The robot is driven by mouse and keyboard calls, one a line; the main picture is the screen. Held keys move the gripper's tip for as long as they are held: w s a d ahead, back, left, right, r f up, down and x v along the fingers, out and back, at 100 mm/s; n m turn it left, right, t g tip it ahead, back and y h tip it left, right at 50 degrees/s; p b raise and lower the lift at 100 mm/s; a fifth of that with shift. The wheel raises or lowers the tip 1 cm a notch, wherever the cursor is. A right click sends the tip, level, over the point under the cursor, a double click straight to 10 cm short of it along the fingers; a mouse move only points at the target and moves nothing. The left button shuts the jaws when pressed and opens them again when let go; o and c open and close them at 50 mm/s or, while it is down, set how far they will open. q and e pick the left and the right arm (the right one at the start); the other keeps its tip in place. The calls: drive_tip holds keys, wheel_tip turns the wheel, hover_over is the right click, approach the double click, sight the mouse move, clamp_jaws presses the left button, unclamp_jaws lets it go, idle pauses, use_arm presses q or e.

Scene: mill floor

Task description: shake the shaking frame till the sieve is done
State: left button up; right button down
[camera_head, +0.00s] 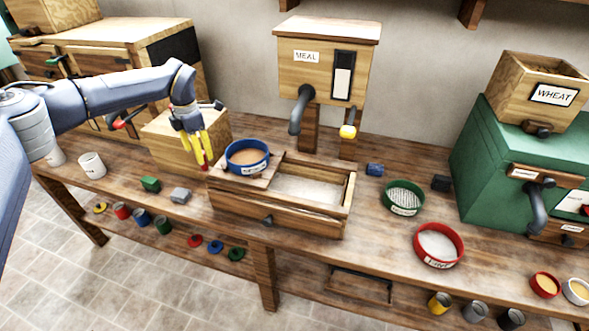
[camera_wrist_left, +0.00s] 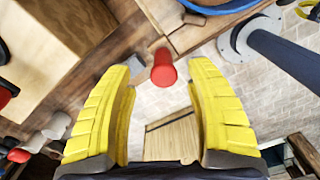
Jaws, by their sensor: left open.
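The shaking frame (camera_head: 249,180) is a wooden slide on top of a wooden box (camera_head: 240,207) on the bench. A blue sieve (camera_head: 245,168) with tan meal in it sits on the frame at the box's left end; its rim also shows at the top of the left wrist view (camera_wrist_left: 220,6). Pale flour shows in the box to the right. A red handle (camera_wrist_left: 164,68) stands at the frame's left side. My left gripper (camera_head: 202,160) is open, with yellow fingers just above the handle; in the left wrist view the handle appears between and beyond the fingertips. My right gripper is in neither view.
A meal hopper (camera_head: 327,65) stands behind the box. A wooden block (camera_head: 165,140) is close behind my left gripper. Green (camera_head: 403,197) and red (camera_head: 438,244) sieves lie to the right, before a green mill (camera_head: 510,150). Small green and grey blocks lie at front left.

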use_arm(q)
drive_tip(key=shift+d+r, duration=0.1)
drive_tip(key=shift+r, duration=4.45)
drive_tip(key=shift+f, duration=0.1)
